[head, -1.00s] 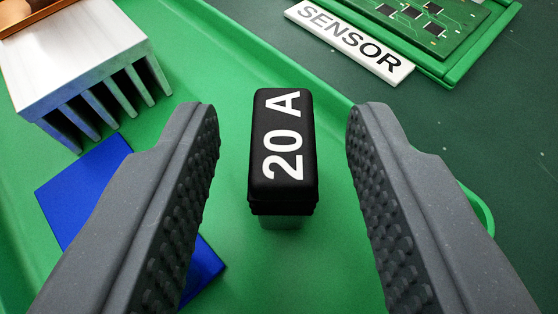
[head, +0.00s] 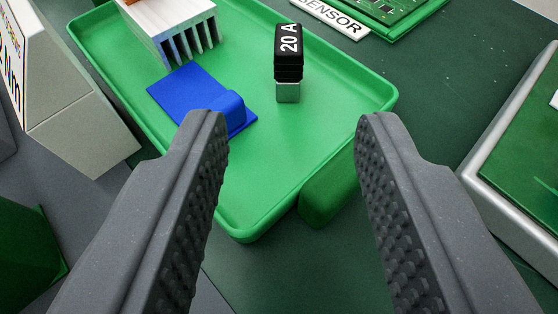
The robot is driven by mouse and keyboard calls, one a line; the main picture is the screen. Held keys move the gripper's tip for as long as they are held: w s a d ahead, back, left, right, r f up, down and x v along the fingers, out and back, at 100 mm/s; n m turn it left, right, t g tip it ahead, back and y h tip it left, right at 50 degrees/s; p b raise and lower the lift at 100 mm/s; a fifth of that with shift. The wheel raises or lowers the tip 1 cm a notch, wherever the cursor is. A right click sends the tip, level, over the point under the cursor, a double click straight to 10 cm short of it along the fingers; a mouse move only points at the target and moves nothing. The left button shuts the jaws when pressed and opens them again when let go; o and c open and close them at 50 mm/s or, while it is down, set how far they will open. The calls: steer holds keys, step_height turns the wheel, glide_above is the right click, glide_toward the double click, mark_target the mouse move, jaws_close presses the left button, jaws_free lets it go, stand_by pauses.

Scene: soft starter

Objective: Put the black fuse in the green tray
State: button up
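The black fuse (head: 289,52), marked "20 A", stands upright in the green tray (head: 285,180), toward the tray's back right side. Its grey lower part rests on the tray floor. My gripper (head: 290,130) is open and empty, its two dark textured fingers wide apart. The fingers are in front of the fuse and do not touch it.
A blue part (head: 203,95) and a finned metal heat sink (head: 180,28) share the tray. A "SENSOR" label (head: 335,17) and a green circuit board (head: 395,8) lie behind it. A pale box (head: 75,95) stands left. A silver-edged case (head: 520,150) is at right.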

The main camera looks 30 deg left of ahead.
steer(key=shift+s+d, duration=0.1)
steer(key=shift+s, duration=0.1)
steer(key=shift+r, duration=0.1)
steer(key=w+d+r+m+t+h, duration=0.1)
steer(key=d+r+m+h, duration=0.2)
steer(key=r, duration=0.9)
steer(key=d+r+t+h, duration=0.2)
steer(key=d+r+h, duration=0.15)
steer(key=r, duration=0.75)
steer(key=s+a+r, duration=0.3)
steer(key=s+r, duration=0.1)
steer(key=r, duration=0.2)
steer(key=s+a+r+m, duration=0.1)
steer(key=s+a+r, duration=0.2)
steer(key=s+r, duration=0.2)
steer(key=s+a+r+y, duration=0.1)
steer(key=s+a+r, duration=0.2)
steer(key=r, duration=0.6)
steer(key=shift+s+a+m, duration=0.3)
steer(key=shift+s, duration=0.85)
